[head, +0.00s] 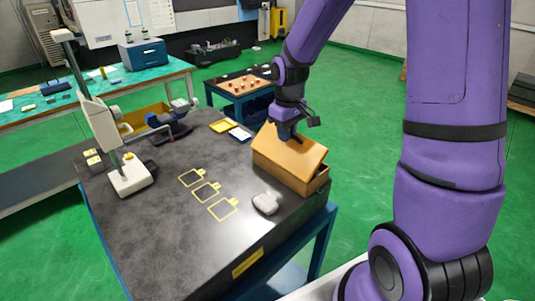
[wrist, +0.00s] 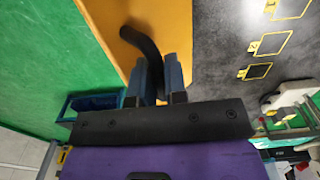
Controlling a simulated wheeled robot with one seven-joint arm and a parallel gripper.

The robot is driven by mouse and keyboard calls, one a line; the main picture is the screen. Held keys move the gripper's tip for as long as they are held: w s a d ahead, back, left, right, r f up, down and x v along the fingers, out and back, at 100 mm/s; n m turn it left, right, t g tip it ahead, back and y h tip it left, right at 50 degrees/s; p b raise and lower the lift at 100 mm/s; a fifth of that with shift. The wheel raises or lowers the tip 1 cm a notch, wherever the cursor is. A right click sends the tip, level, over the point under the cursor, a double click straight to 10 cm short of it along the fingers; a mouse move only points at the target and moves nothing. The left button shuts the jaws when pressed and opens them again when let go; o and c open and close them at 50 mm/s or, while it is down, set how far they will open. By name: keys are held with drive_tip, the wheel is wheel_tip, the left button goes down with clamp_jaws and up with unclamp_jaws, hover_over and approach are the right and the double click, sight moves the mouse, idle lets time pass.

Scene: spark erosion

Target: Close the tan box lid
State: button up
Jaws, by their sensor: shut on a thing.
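The tan box (head: 287,178) stands at the right edge of the dark table. Its tan lid (head: 306,153) is tilted, not flat on the box, with a gap showing at the right end. In the wrist view the lid (wrist: 110,20) fills the upper middle as an orange surface with a dark curved handle (wrist: 141,40). My gripper (head: 289,134) is over the lid, pointing down. In the wrist view its blue-grey fingers (wrist: 156,66) are shut on the handle. The box's inside is mostly hidden.
A grey-white rounded object (head: 265,203) lies on the table (head: 165,240) just left of the box. A white upright device (head: 128,175) stands at the left. The table's middle is clear.

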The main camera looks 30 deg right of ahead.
drive_tip(key=shift+w+d+f, duration=0.15)
drive_tip(key=shift+d, duration=0.3)
drive_tip(key=shift+w+d+f, duration=0.3)
drive_tip(key=shift+d+f, duration=0.2)
drive_tip(key=shift+d, duration=0.25)
drive_tip(key=shift+f, duration=0.1)
